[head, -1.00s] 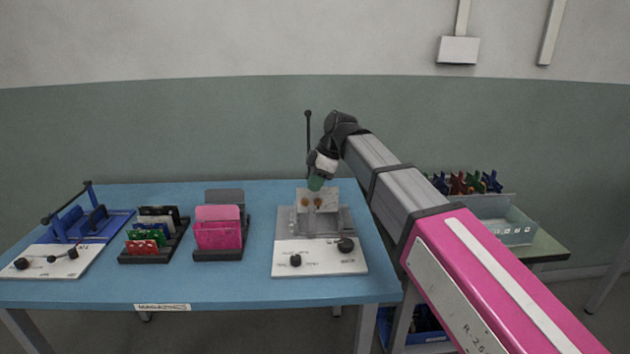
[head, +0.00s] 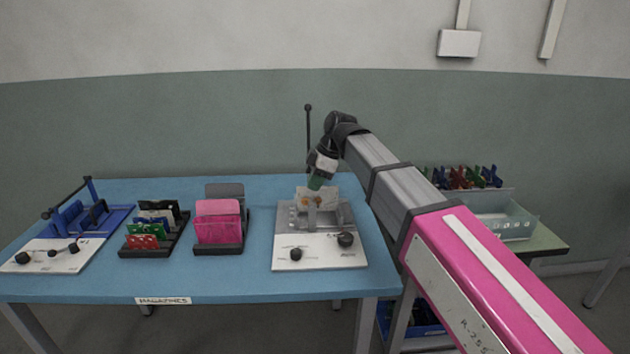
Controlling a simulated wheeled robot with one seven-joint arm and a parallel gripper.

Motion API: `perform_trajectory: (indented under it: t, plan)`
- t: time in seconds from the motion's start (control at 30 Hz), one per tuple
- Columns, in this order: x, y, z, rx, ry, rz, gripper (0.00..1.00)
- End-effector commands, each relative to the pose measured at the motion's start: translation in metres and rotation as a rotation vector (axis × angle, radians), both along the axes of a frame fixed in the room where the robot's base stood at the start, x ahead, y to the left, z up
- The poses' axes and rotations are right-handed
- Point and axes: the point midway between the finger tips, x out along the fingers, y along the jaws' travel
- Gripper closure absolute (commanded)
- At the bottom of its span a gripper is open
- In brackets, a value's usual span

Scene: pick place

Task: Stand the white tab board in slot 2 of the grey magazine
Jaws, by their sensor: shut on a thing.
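Two dark racks stand to the left: one (head: 233,249) with pink boards and a grey one, and one (head: 146,255) with several coloured boards. Which of these is the grey magazine, and its slot 2, I cannot tell.
The grey fixture has a white panel with two black knobs and an upright ball-topped lever (head: 308,135). A blue fixture (head: 75,221) stands at the far left. A clear bin (head: 500,222) sits on a side table at the right. The blue table (head: 260,270) is bare between them.

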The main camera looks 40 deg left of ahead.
Motion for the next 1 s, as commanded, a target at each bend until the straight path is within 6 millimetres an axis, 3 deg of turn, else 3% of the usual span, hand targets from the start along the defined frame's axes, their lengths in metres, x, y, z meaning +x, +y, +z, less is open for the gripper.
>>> perform_trajectory:
  t: [0.97,1.0]
  plan:
    - [0.0,0.0,-0.015,0.0,0.0,0.001,1.0]
    - [0.0,0.0,-0.015,0.0,0.0,0.001,0.91]
